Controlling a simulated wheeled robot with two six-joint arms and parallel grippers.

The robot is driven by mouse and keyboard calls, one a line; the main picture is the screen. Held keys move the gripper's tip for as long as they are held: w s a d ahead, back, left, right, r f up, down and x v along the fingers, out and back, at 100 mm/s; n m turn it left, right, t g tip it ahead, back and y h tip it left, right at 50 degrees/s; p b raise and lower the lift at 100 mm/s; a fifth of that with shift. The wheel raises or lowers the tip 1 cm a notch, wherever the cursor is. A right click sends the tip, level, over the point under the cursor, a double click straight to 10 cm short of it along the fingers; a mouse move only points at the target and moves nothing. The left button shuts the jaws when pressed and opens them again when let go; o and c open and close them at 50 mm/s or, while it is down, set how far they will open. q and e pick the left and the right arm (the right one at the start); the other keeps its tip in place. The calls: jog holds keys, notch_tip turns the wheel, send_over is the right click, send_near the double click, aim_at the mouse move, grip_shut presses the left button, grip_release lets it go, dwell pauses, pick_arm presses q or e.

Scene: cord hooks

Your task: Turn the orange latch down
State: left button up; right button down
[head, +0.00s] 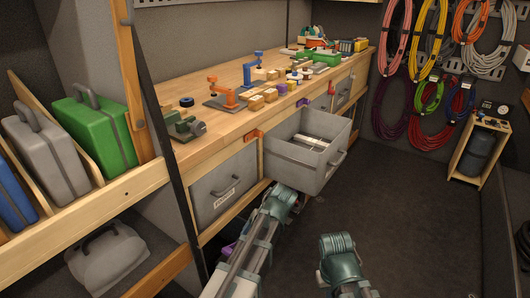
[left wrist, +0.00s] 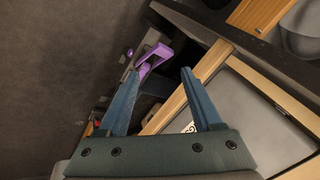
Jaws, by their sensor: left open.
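The orange latch (head: 253,135) is on the front edge of the workbench, above the gap between the closed grey drawer (head: 224,187) and the pulled-out grey drawer (head: 303,165). It appears to lie roughly sideways along the edge. My left arm reaches in low in front of the drawers; its fingers are not distinguishable in the head view. In the left wrist view my left gripper (left wrist: 166,62) is open, with nothing between its fingers and a purple object beyond them. The latch is not clearly identifiable there. My right arm shows at the bottom, but its gripper does not.
The pulled-out drawer juts over the floor to the right of the latch. A dark upright strap (head: 160,130) stands at the left. The purple object (left wrist: 155,56) lies near a wooden frame (left wrist: 190,90). Tools and blocks cover the bench top.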

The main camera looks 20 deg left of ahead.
pick_arm(q)
jog(key=w+a+r+n+t+y, duration=0.1)
jog(key=w+r+n+y, duration=0.2)
jog(key=w, duration=0.7)
jog(key=n+t+y, duration=0.4)
jog(key=n+y, duration=0.4)
jog(key=y, duration=0.1)
send_near(262, 135)
jog(key=x, duration=0.9)
grip_shut()
jog(key=shift+t, duration=0.3)
